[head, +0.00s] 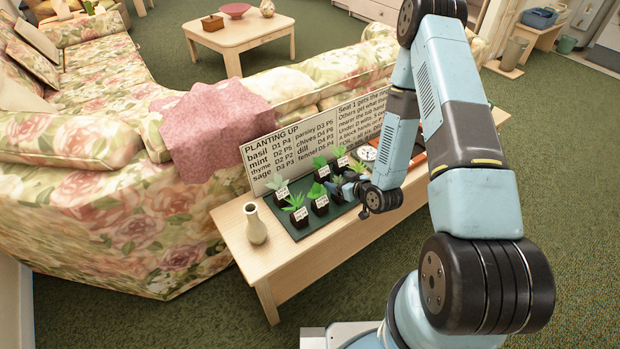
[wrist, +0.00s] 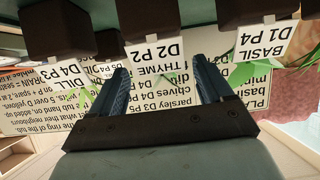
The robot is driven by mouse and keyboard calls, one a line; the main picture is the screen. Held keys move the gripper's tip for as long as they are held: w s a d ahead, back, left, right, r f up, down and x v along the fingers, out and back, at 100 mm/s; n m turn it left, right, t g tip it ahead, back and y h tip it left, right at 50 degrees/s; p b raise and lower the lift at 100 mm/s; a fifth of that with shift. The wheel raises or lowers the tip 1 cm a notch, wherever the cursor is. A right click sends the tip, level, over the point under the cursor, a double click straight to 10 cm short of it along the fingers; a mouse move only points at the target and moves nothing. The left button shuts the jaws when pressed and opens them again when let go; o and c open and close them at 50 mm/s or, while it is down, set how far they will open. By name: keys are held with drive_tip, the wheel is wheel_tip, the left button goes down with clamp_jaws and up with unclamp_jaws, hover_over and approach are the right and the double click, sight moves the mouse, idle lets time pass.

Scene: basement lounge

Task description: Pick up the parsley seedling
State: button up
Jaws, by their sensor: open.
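Several small seedlings in dark pots with white labels stand on a dark green tray (head: 306,229) on the wooden bench. The labels are too small to read in the head view, so I cannot tell which seedling is parsley. My gripper (head: 350,190) is low at the right side of the tray, close to the pots. The wrist view is upside down. It shows my gripper (wrist: 161,70) open and empty, with the thyme pot (wrist: 155,22) beyond the gap between the fingers. The basil pot (wrist: 262,10) is at right and the dill pot (wrist: 55,30) at left. No parsley label is readable.
A planting sign (head: 290,148) stands behind the tray and lists parsley as D3 P5. A cream vase (head: 256,224) stands at the bench's left end. A round white dial (head: 366,153) is behind my gripper. A floral sofa (head: 120,215) backs the bench.

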sight(324, 174)
drive_tip(key=shift+r+x, duration=0.1)
drive_tip(key=shift+x, duration=2.2)
drive_tip(key=shift+r+x, duration=0.15)
drive_tip(key=shift+x, duration=2.2)
drive_tip(key=shift+a, duration=0.2)
drive_tip(key=shift+c, duration=0.5)
drive_tip(key=c, duration=1)
drive_tip(key=shift+r, duration=0.1)
